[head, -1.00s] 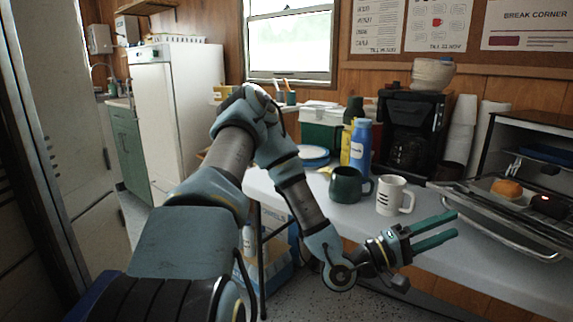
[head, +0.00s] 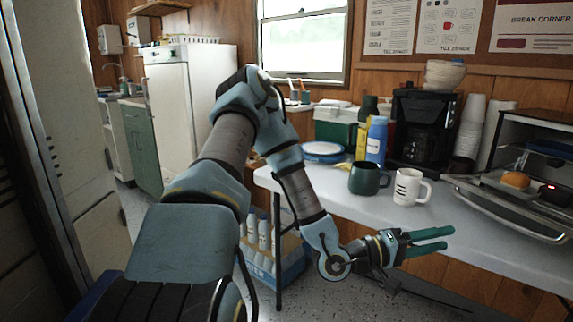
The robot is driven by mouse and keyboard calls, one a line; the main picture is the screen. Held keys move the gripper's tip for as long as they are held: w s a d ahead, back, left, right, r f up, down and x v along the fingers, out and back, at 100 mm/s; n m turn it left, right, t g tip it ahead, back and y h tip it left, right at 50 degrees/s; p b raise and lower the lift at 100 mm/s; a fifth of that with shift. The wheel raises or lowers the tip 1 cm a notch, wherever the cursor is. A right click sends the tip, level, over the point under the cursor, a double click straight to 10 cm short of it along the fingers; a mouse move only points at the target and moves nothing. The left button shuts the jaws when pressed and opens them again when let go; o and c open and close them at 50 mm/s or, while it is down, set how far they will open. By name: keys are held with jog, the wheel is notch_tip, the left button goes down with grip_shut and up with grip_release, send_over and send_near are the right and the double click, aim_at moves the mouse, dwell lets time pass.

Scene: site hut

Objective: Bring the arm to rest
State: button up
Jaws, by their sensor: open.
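My gripper (head: 428,240) is at the lower right of the head view, at the end of my bent arm. Its two teal fingers point right and stand apart, with nothing between them. It shows in front of the near edge of the white table (head: 335,193), below the mugs in the picture. It appears clear of the table and touches nothing that I can see.
A crate of bottles (head: 284,262) stands below. Speckled floor (head: 340,300) shows in front.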

jog(key=w+a+f+m+t+y, duration=0.2)
jog(key=w+a+f+y, duration=0.6)
jog(key=a+y, duration=0.25)
jog(key=w+a+t+y, duration=0.1)
jog(key=w+a+y, duration=0.25)
jog(key=a, duration=0.75)
jog(key=s+a+r+n+g+y, duration=0.25)
jog(key=s+a+r, duration=0.25)
jog(key=a, duration=0.3)
jog(key=s+a+r+n+g+y, duration=0.1)
jog(key=s+a+r+y, duration=0.3)
jog(key=a, duration=0.5)
notch_tip(320, 180, up, 14)
jog(key=s+h+p, duration=0.1)
jog(key=p, duration=1.3)
jog(key=shift+d+r+p, duration=0.15)
jog(key=shift+d+p, duration=0.15)
jog(key=shift+d, duration=0.05)
